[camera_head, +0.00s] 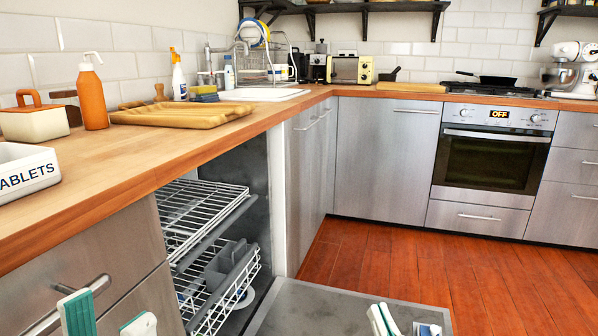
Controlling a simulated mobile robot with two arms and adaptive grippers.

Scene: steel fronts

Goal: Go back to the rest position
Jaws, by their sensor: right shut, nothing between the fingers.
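My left gripper (108,318) shows at the bottom left edge, in front of the steel drawer fronts. Its two pale, green-padded fingertips stand apart with nothing seen between them. My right gripper (384,319) shows at the bottom edge, over the lowered dishwasher door (330,302). Its fingers are together and hold nothing. Most of both grippers and both arms are below the picture.
The dishwasher is open, with its upper rack (197,212) and lower rack (222,300) visible. A drawer handle (68,305) is close to my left gripper. The wooden counter (130,160) runs along the left. Red floor (400,262) is clear toward the oven (490,160).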

